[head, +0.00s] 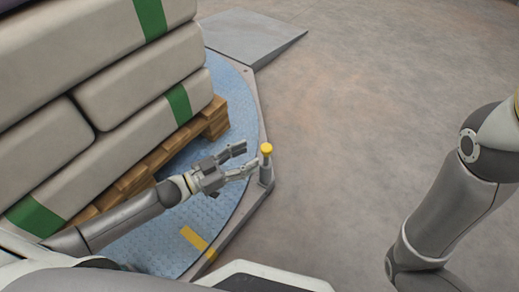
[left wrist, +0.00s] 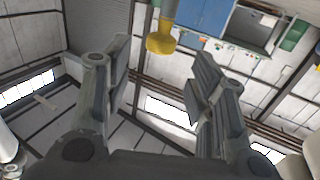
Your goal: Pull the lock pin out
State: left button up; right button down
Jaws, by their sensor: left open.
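The lock pin (head: 266,150) has a yellow knob and stands upright in a grey holder (head: 266,174) at the edge of the blue round plate. My left gripper (head: 246,158) is open, just left of the pin, with its fingers pointing toward it. In the left wrist view the yellow knob (left wrist: 160,40) shows beyond and between the two spread fingers (left wrist: 158,75), nearer the left one. I see no contact with the knob. My right arm (head: 450,210) shows at the right, but its gripper is out of view.
Stacked sacks (head: 125,55) with green bands lie on a wooden pallet (head: 140,172) on the blue plate (head: 235,105), left of and behind my gripper. A grey ramp (head: 250,35) lies at the back. The floor (head: 350,130) to the right is clear.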

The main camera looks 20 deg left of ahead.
pick_arm(q)
jog(key=shift+v, duration=2.45)
